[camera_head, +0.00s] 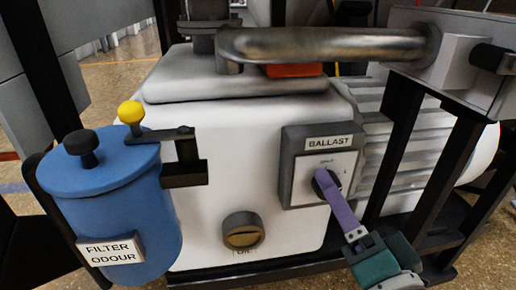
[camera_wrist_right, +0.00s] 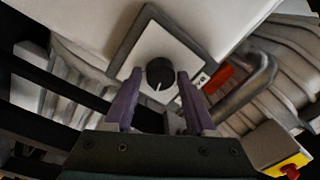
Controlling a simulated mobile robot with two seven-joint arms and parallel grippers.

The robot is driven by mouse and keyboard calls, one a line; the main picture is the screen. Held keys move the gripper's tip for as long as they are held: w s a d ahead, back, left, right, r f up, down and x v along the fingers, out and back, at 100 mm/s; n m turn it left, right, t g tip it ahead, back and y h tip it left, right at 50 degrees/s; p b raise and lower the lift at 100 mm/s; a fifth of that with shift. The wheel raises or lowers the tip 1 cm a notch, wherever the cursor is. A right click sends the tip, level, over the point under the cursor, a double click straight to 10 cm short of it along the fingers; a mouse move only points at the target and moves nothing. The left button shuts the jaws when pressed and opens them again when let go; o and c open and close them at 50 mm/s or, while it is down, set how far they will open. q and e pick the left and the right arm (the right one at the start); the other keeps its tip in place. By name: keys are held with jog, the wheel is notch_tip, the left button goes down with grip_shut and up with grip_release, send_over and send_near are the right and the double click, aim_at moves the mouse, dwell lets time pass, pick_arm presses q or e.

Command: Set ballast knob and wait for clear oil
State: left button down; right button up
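The ballast knob (camera_wrist_right: 160,73) is black and round with a white pointer line, on the pale plate of the grey BALLAST panel (camera_head: 287,165). In the head view, my right gripper (camera_head: 324,178) reaches up to the knob from the lower right and covers much of it. In the right wrist view, its purple fingers stand apart, one on each side of the knob, with small gaps showing. The round oil sight glass (camera_head: 243,238) on the white pump body is brownish yellow; the label below is partly cut off. My left gripper is not in view.
A blue filter canister (camera_head: 112,190) labelled FILTER ODOUR stands at left, with a yellow-knobbed lever (camera_head: 131,113) beside its lid. A thick metal pipe (camera_head: 320,44) runs above the pump (camera_head: 215,150). Dark frame posts (camera_head: 395,140) stand right of the panel, close to my right arm.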

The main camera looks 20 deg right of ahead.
jog(key=shift+o, duration=1.4)
jog(key=shift+s, duration=0.1)
jog(key=p+v, duration=0.2)
jog(key=v, duration=0.7)
jog(key=shift+s+a, duration=0.2)
jog(key=shift+s, duration=0.2)
